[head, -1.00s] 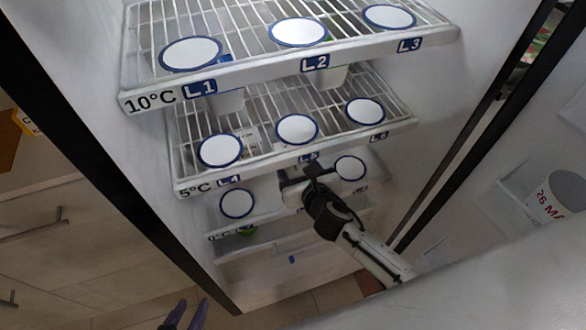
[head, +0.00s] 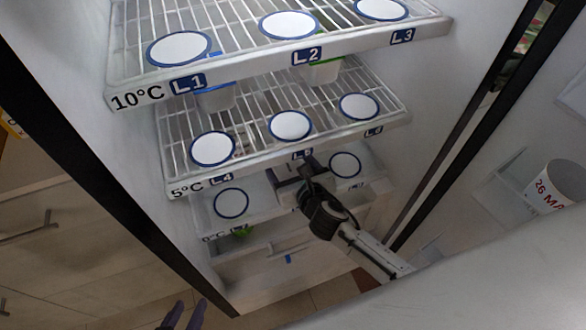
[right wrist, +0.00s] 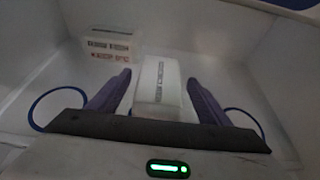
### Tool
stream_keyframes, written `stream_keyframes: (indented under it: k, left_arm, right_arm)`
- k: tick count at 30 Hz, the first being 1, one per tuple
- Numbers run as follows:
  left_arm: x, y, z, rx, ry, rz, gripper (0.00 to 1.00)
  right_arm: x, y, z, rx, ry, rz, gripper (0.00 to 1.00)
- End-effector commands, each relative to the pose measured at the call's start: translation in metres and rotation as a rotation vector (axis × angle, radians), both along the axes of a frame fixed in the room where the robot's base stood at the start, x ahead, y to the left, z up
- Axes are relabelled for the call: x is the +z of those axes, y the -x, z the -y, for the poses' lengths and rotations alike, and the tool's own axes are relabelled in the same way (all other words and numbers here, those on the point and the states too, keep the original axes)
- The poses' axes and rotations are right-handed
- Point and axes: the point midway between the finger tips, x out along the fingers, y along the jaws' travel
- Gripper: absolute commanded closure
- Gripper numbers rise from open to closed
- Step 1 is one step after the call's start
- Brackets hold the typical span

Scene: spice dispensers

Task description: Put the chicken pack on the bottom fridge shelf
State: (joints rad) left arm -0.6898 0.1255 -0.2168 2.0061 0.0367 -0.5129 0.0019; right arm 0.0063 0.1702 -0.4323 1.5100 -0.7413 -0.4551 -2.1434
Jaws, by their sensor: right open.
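The bottom fridge shelf (head: 262,216), marked 0°C, lies under the 5°C shelf. My right arm reaches onto it, and its gripper's tips are hidden in the head view. In the right wrist view, my right gripper (right wrist: 158,82) is open, with one purple finger on each side of a white pack (right wrist: 160,90). The pack rests on a pale surface with small dark print; I cannot read whether it is the chicken pack. Contact with the fingers is not clear. My left gripper (head: 186,312) is open and empty, outside the fridge at the lower left.
A second labelled box (right wrist: 112,45) stands farther back on the left. The 5°C shelf (head: 285,155) hangs close above my right gripper. White round markers lie on the shelves, including one (head: 231,202) on the bottom shelf. The door bin holds a cup (head: 557,185).

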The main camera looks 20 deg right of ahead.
Motion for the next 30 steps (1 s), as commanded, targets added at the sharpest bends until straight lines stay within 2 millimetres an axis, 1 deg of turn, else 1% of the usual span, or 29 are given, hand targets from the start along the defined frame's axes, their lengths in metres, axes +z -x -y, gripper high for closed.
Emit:
stream_keyframes:
  k: [5, 7, 12, 15, 18, 22, 23, 26, 29, 30]
  left_arm:
    - [0.008, 0.000, -0.001, 0.000, -0.003, 0.001, 0.69]
    - [0.011, -0.001, -0.001, 0.001, -0.002, 0.000, 0.69]
    - [0.012, 0.000, -0.002, 0.005, -0.003, -0.004, 0.69]
    - [0.013, 0.000, -0.003, 0.006, -0.003, -0.003, 0.69]
    - [0.015, -0.001, -0.004, 0.008, -0.002, 0.002, 0.69]
    - [0.016, -0.001, -0.004, 0.009, -0.002, 0.002, 0.69]
    - [0.016, -0.001, -0.004, 0.009, -0.002, 0.002, 0.69]
    - [0.015, 0.000, -0.005, 0.008, -0.003, 0.001, 0.69]
    - [0.015, 0.000, -0.005, 0.009, -0.004, 0.001, 0.69]
    - [0.015, 0.000, -0.005, 0.008, -0.005, 0.001, 0.69]
  right_arm:
    - [0.012, 0.027, 0.001, 0.000, 0.001, -0.002, 0.28]
    - [0.018, 0.041, 0.002, 0.001, 0.001, -0.002, 0.28]
    - [0.032, 0.075, 0.003, 0.001, 0.001, -0.001, 0.28]
    - [0.038, 0.091, 0.003, 0.000, 0.000, -0.001, 0.28]
    - [0.043, 0.102, 0.004, 0.000, 0.000, 0.000, 0.28]
    - [0.045, 0.111, 0.004, -0.010, -0.025, -0.006, 0.28]
    - [0.043, 0.113, 0.004, -0.022, -0.052, -0.014, 0.28]
    - [0.032, 0.124, 0.004, -0.103, -0.242, -0.064, 0.28]
    - [0.015, 0.143, 0.004, -0.265, -0.582, -0.149, 0.28]
    - [0.008, 0.152, 0.004, -0.350, -0.743, -0.188, 0.28]
